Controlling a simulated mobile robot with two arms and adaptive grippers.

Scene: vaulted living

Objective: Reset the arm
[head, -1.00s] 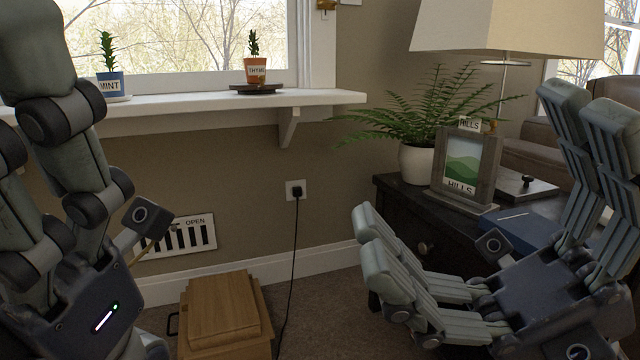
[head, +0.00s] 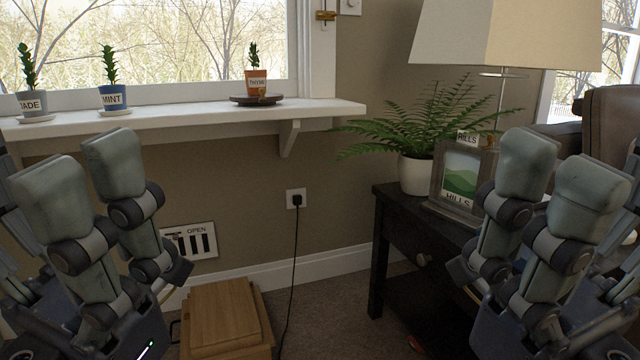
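My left gripper (head: 84,172) stands at the lower left of the head view. Its thick grey-green fingers point up, it looks open, and nothing shows in it. The outer part of that hand is cut off by the left edge. My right gripper (head: 560,172) stands upright at the lower right, its fingers also raised. It looks open with nothing visible in it, and its outer part runs out of the frame. It is in front of the dark side table and covers part of the table top. Both grippers appear clear of the furniture.
A white shelf (head: 190,117) holds jade (head: 30,101), mint (head: 112,96) and thyme (head: 256,82) pots. A wooden box (head: 222,318) stands on the floor. The dark table (head: 400,240) bears a fern (head: 415,170), picture frame (head: 462,172) and lamp (head: 500,35). A cord (head: 294,255) hangs between.

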